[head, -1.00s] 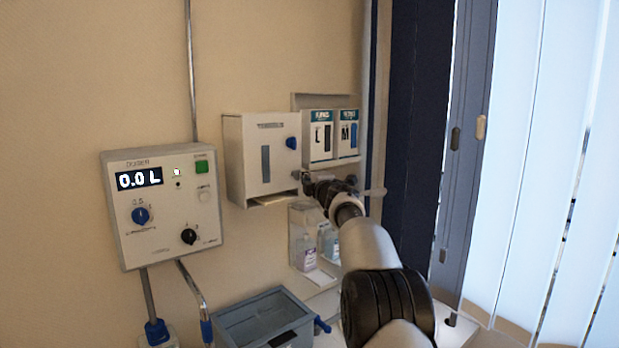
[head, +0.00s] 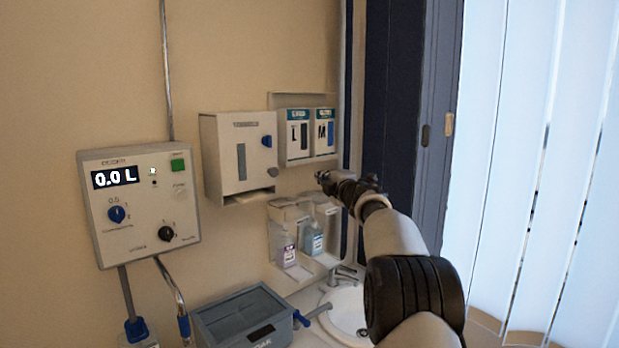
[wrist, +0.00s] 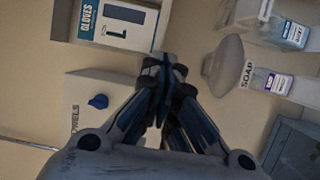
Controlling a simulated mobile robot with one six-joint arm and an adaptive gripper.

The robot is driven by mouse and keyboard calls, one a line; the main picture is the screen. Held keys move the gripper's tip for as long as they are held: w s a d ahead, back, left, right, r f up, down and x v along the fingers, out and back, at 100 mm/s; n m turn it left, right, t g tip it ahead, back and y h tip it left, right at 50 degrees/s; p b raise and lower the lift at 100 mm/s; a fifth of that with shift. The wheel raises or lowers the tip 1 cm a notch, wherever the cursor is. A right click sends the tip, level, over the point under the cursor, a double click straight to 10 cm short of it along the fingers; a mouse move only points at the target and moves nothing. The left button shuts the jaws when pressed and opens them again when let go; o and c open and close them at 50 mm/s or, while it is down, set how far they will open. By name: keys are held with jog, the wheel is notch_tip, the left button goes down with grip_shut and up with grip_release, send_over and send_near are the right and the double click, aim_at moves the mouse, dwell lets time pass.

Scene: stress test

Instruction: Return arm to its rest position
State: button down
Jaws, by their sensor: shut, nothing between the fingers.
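My arm reaches up from the lower right of the head view. My gripper (head: 322,177) is at its end, in front of the wall to the right of the towel dispenser (head: 222,158) and below the glove boxes (head: 306,134). In the wrist view my gripper (wrist: 165,72) has its fingertips together, with nothing between them. The gripper looks apart from the dispenser and the boxes in the head view.
A sink (head: 347,308) and a grey bin (head: 243,318) are below. A dosing panel (head: 138,205) reading 0.0 L hangs at left. Vertical blinds (head: 535,150) fill the right.

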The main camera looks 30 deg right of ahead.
jog(key=s+a+r+m+g+h+b, duration=0.1)
jog(key=s+a+m+g+h+b, duration=0.1)
jog(key=s+a+m, duration=0.45)
jog(key=s+a+m+g+h+b, duration=0.15)
jog(key=s+a+m, duration=0.25)
jog(key=s, duration=0.5)
jog(key=s+a+f+m+g+y+b, duration=0.1)
jog(key=s+a+f+m+g, duration=0.1)
jog(key=s+a+f, duration=0.5)
jog(key=s+a+f+m+g+y+b, duration=0.1)
jog(key=s+a+f+m+g+y, duration=0.1)
jog(key=s+a+f+g, duration=0.2)
jog(key=s+a+f+m+g+y+b, duration=0.1)
jog(key=s+a+f+g, duration=0.3)
jog(key=s+a+f, duration=0.6)
jog(key=s+f, duration=0.4)
jog(key=s, duration=0.5)
jog(key=s+f+m+y, duration=0.1)
jog(key=s+f, duration=0.3)
jog(key=s, duration=0.6)
jog(key=shift+s, duration=0.3)
jog(key=c, duration=2.3)
grip_release()
